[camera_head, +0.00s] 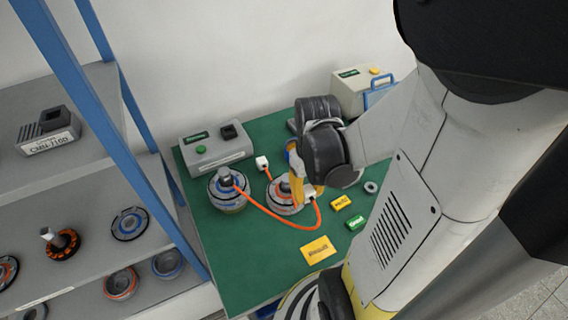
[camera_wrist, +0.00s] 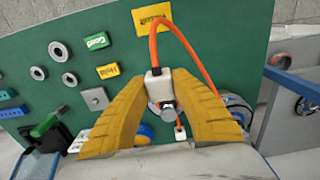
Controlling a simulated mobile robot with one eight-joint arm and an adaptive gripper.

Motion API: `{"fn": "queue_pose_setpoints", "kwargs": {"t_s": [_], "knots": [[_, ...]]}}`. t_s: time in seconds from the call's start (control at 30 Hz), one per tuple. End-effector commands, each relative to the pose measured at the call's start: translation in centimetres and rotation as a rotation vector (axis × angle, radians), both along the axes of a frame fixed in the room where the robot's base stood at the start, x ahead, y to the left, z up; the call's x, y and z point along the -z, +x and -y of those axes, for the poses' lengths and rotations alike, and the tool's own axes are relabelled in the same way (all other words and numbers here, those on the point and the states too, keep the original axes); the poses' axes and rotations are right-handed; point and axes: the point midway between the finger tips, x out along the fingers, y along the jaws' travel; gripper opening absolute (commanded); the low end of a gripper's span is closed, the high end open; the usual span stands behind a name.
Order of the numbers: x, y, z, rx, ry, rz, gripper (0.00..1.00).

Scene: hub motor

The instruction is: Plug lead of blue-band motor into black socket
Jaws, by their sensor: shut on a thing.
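The blue-band motor (camera_head: 228,200) stands at the left of the green table, in front of a grey box with a black socket (camera_head: 229,131). Its orange lead (camera_head: 270,214) arcs forward and right to a white plug (camera_wrist: 158,86). My gripper (camera_head: 301,190) is shut on this plug, above or beside a red-band motor (camera_head: 283,207). In the wrist view, the yellow fingers of my gripper (camera_wrist: 158,88) pinch the plug from both sides, and the lead loops away from it.
A second white plug (camera_head: 262,162) stands behind the red-band motor. Yellow (camera_head: 318,250) and green (camera_head: 355,222) labelled blocks and a grey ring (camera_head: 371,187) lie right and front. A cream box (camera_head: 360,91) stands at the back right. A blue-framed shelf (camera_head: 110,150) borders the left.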

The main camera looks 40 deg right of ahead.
Motion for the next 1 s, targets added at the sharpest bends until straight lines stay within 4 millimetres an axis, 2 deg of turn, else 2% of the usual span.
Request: {"fn": "queue_pose_setpoints", "kwargs": {"t_s": [1.0], "knots": [[0.0, 13.5, 0.1, -0.001, 0.0, 0.0, 0.0]]}}
